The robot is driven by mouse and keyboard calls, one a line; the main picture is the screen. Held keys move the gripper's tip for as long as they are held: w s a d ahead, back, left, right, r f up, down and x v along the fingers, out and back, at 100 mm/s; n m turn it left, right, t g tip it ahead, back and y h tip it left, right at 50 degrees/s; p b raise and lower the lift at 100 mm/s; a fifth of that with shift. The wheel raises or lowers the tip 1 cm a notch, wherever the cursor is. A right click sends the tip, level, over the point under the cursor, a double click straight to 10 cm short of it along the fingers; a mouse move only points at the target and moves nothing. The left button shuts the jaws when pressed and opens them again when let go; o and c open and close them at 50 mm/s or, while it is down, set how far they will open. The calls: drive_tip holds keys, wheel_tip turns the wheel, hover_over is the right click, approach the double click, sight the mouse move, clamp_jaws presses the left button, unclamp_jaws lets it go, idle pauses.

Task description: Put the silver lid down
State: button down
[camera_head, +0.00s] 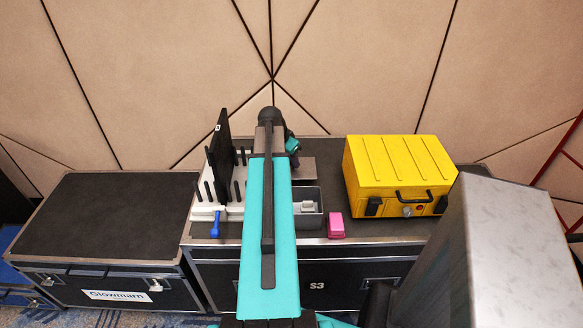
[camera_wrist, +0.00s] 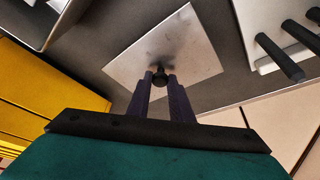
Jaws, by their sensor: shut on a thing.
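The silver lid (camera_wrist: 192,58) is a flat square plate with a small black knob (camera_wrist: 160,75) in its middle. In the wrist view my gripper (camera_wrist: 160,82) is shut on the knob, with a finger on each side. In the head view the lid (camera_head: 304,167) shows partly, to the right of my arm and behind the grey bin. My gripper (camera_head: 293,150) is mostly hidden there by my teal arm. I cannot tell whether the lid touches the dark case top below it.
The open grey bin (camera_head: 311,219) holds a pale object. A white rack (camera_head: 207,212) with black pegs and a black panel stands left. A blue item (camera_head: 215,227), a pink block (camera_head: 336,226) and a yellow case (camera_head: 395,165) share the dark case top. The left case top (camera_head: 110,215) is bare.

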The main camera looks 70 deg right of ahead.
sight(292, 168)
drive_tip(key=shift+f+p, duration=0.35)
drive_tip(key=shift+f, duration=1.5)
drive_tip(key=shift+f, duration=0.1)
drive_tip(key=c, duration=1.6)
unclamp_jaws()
drive_tip(key=shift+b+v, duration=0.8)
drive_tip(key=shift+v, duration=5.3)
